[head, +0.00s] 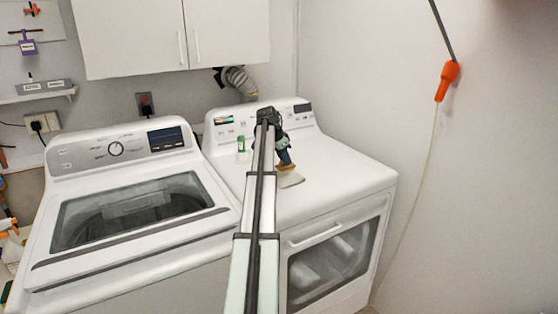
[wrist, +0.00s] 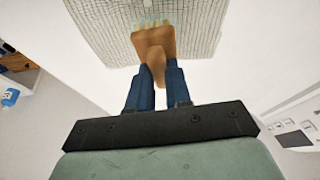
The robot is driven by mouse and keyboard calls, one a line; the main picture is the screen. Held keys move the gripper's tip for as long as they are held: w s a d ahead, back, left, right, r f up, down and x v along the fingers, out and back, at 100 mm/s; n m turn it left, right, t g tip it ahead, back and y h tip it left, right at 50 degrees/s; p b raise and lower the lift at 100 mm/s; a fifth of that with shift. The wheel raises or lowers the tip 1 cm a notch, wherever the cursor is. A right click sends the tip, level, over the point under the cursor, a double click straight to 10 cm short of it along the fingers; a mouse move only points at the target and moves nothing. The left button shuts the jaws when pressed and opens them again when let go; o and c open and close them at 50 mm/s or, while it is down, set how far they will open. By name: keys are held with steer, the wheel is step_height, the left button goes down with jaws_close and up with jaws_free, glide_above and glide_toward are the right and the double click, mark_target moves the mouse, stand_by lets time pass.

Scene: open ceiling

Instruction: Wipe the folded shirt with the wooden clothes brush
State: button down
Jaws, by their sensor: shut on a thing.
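The wooden clothes brush (wrist: 154,45) is brown with pale bristles at its far end. My gripper (wrist: 158,75) is shut on its handle, with one blue finger on each side. The folded shirt (wrist: 98,18) has a fine light check and lies flat beyond the fingers in the wrist view. The bristle end overlaps the shirt there; I cannot tell whether it touches the cloth. In the head view the shirt (head: 291,180) is a small beige patch on the white dryer top, and my gripper (head: 284,158) is just above it, pointing down. My arm hides part of the area.
The white dryer (head: 345,185) has free top surface right of the shirt. A small green item (head: 241,144) stands near its control panel, left of my arm. A washer (head: 130,205) stands to the left. An orange-handled thing (head: 446,80) hangs by the right wall.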

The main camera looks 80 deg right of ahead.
steer(key=shift+s+d, duration=0.6)
steer(key=shift+s, duration=0.05)
steer(key=shift+r, duration=4)
steer(key=shift+w, duration=0.1)
